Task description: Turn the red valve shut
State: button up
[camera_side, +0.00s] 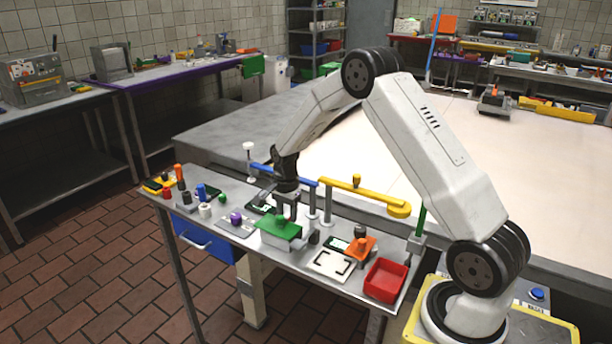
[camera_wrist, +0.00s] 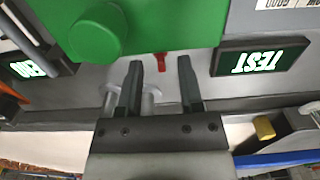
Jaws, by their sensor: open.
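A small red piece (camera_wrist: 160,58), which looks like the red valve's handle, shows in the wrist view at the edge of a green block. It lies between my fingertips in the picture; I cannot tell whether they touch it. My gripper (camera_wrist: 160,64) is open, its two dark fingers apart with nothing held. In the side view my gripper (camera_side: 286,212) points down at the green block (camera_side: 279,230), which has a round green knob (camera_wrist: 97,32). I cannot make out the red valve in the side view.
Lit displays flank the green block, one reading TEST (camera_wrist: 262,60). A yellow bar (camera_side: 362,189) and a blue bar (camera_side: 290,175) stand behind the gripper. An orange piece (camera_side: 362,246), a white plate (camera_side: 331,265) and a red bin (camera_side: 385,281) lie to the right.

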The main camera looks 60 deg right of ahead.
jog(key=shift+f, duration=0.7)
grip_shut()
